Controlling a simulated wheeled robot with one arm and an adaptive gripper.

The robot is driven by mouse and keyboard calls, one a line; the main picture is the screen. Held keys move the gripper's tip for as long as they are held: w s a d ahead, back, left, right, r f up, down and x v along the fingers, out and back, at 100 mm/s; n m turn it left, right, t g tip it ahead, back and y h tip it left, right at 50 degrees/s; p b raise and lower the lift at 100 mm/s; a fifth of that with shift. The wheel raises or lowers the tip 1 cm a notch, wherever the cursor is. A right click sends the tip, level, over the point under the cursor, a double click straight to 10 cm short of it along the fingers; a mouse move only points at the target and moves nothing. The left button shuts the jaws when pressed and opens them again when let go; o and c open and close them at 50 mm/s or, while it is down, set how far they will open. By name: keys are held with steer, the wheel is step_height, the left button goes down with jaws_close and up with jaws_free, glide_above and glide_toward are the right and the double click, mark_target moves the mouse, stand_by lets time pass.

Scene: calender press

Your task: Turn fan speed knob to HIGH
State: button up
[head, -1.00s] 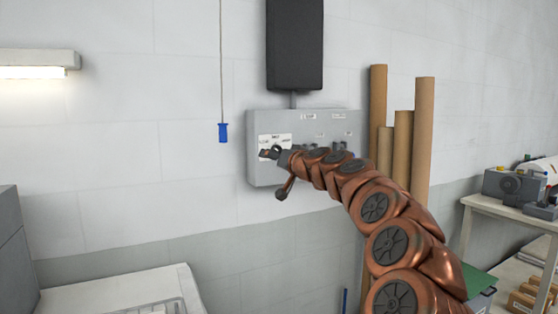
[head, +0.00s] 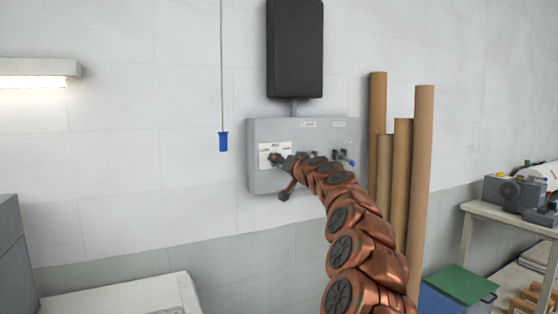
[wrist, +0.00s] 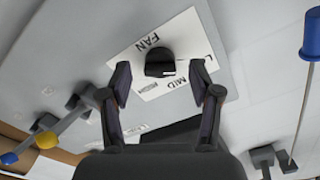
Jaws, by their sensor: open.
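The fan speed knob (wrist: 160,62) is a small black knob on a white label (wrist: 185,35) reading FAN and MID, with other words partly hidden or cut off. In the wrist view my gripper (wrist: 160,70) is open. One finger is on each side of the knob, with a visible gap at both sides. In the head view my gripper (head: 278,159) is at the label on the left of the grey control panel (head: 258,127), and it largely hides the knob. I cannot tell the knob's setting.
A blue pull-cord handle (head: 223,142) hangs left of the panel. A black box (head: 295,48) is above it. Brown tubes (head: 423,150) stand at its right.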

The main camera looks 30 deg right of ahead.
steer(key=shift+w+p, duration=0.3)
steer(key=shift+w, duration=0.75)
steer(key=shift+d, duration=0.1)
steer(key=c, duration=1.1)
steer(key=shift+r, duration=0.1)
steer(key=shift+c, duration=0.2)
